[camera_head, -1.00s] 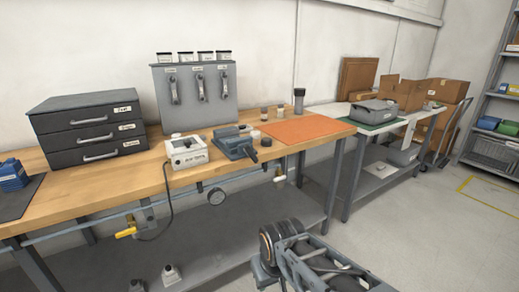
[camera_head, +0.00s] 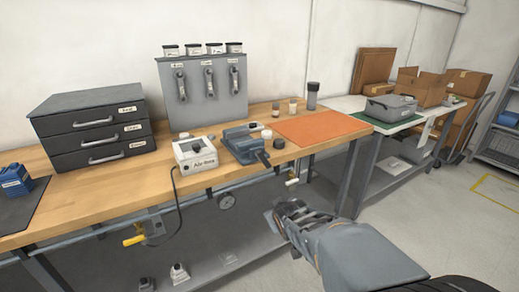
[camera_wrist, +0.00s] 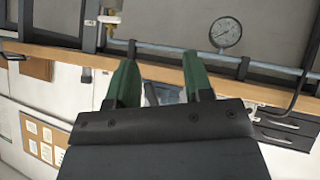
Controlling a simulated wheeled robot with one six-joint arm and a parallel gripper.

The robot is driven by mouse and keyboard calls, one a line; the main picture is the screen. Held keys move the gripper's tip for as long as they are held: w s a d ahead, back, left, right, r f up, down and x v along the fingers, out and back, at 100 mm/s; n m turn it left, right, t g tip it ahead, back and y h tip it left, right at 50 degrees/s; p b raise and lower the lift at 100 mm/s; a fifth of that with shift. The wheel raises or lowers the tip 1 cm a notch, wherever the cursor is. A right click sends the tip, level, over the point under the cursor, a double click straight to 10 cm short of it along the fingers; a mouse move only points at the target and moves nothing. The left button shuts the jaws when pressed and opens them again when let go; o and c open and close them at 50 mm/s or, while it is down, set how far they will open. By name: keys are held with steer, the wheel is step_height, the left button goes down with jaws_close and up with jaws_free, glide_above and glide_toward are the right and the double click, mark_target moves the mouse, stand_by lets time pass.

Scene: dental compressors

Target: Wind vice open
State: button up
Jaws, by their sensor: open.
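The blue-grey vice (camera_head: 245,143) sits near the front edge of the wooden bench, right of a pale box labelled like an air hose unit. Its dark front end (camera_head: 264,158) points toward the bench edge; the gap between its jaws is too small to judge. My gripper (camera_wrist: 160,78) shows two green fingers, apart and with nothing held between them. A blue-grey shape, possibly part of the vice, shows between the fingers beyond them. In the head view my arm reaches in from the lower right, in front of and below the bench edge, apart from the vice.
The pale box (camera_head: 196,155) with a cable stands close left of the vice. An orange mat (camera_head: 318,127) lies to the right. Small jars and a black cap (camera_head: 279,143) are nearby. A gauge (camera_head: 227,201) and a yellow-handled valve (camera_head: 134,240) hang below the bench edge.

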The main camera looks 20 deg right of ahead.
steer(key=w+d+r+n+t+p, duration=0.2)
steer(key=w+d+r+t, duration=0.1)
steer(key=r+t, duration=0.1)
steer(key=n+t+y+p, duration=0.3)
steer(key=n+t+y, duration=0.1)
steer(key=y, duration=0.1)
glide_toward(263, 158)
steer(key=w, duration=0.3)
steer(key=w+a, duration=0.1)
steer(key=w, duration=0.6)
steer(key=shift+w+a, duration=0.25)
steer(key=shift+w, duration=0.1)
steer(key=shift+f, duration=0.1)
steer(key=c, duration=0.8)
